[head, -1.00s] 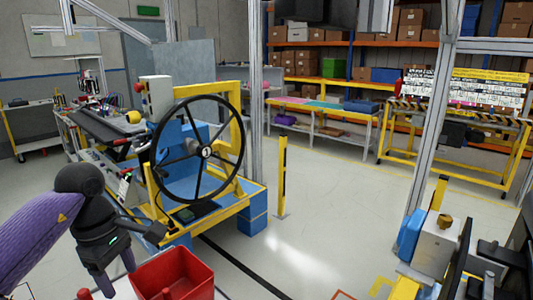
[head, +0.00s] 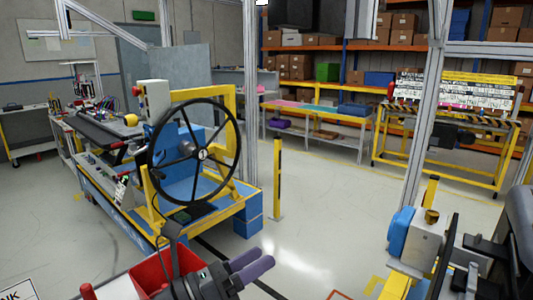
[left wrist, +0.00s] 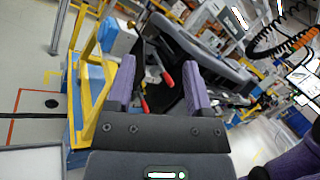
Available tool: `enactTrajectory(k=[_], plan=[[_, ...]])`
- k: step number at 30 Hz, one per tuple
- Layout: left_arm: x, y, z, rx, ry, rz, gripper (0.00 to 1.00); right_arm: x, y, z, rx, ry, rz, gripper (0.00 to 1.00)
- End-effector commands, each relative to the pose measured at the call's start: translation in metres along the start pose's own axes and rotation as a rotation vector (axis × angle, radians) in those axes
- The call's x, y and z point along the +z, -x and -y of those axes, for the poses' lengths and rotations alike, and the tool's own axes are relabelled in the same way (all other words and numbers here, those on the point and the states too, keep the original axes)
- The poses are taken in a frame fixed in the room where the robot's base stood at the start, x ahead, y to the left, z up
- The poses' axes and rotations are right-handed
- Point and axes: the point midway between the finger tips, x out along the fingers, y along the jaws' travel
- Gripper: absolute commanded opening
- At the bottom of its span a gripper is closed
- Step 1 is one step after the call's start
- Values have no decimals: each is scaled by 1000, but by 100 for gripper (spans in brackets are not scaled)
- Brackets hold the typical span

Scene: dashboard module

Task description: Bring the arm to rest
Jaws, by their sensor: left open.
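My left gripper (head: 262,262) shows at the bottom of the head view, in front of the yellow and blue wheel stand. Its two purple fingers point right and are apart. In the left wrist view my left gripper (left wrist: 159,75) is open, with nothing held between its fingers. A dark bench with red-handled parts (left wrist: 168,79) shows beyond the fingers. My right gripper is not seen in the head view.
The black handwheel (head: 192,149) stands on its yellow and blue stand. A red bin (head: 150,275) is at bottom left, partly hidden by my left arm. A yellow post (head: 277,178) stands right of the stand. Open floor (head: 330,215) lies in the middle.

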Motion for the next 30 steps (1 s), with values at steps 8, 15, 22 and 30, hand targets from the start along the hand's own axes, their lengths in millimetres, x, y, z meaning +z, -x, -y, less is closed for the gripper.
enactTrajectory(k=[8, 15, 22, 30], plan=[[-60, 148, -70, 731, 1471, 1067, 66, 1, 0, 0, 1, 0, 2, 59], [-162, 229, -32, 1240, 1982, 1451, 66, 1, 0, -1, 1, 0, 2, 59], [-223, 273, 38, -1584, -2058, -1563, 66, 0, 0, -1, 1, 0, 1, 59], [-316, 296, -18, -1650, -2012, -1542, 66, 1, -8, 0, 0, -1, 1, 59]])
